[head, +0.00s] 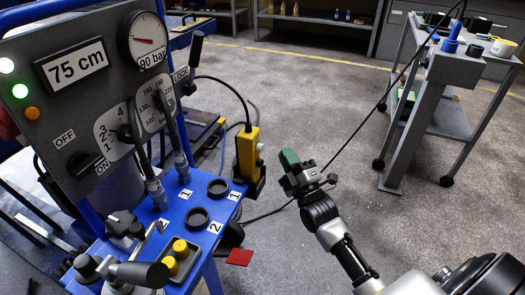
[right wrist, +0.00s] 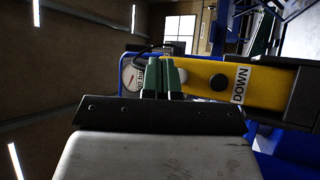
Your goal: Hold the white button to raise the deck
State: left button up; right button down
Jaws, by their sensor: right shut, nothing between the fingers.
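In the right wrist view the yellow pendant (right wrist: 200,72) lies across the picture, with a DOWN label (right wrist: 241,85) and a dark round button (right wrist: 218,83). My right gripper (head: 288,159), with green fingers, is shut and empty, to the right of the pendant, with a gap between. My left gripper is out of view.
The control panel (head: 52,110) reads 75 cm and carries a gauge (head: 145,40), levers and yellow knobs (head: 180,249). A grey trolley (head: 424,110) stands at right. A red square (head: 239,257) lies on the floor. The floor between is mostly clear.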

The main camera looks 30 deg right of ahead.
aim_at(261, 148)
jog(key=shift+w+a, duration=0.9)
jog(key=shift+w, duration=0.1)
dwell(1.4)
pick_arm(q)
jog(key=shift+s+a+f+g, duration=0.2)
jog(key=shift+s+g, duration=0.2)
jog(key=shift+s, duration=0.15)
pick_arm(e)
jog(key=shift+w+a, duration=0.25)
jog(key=shift+w, duration=0.05)
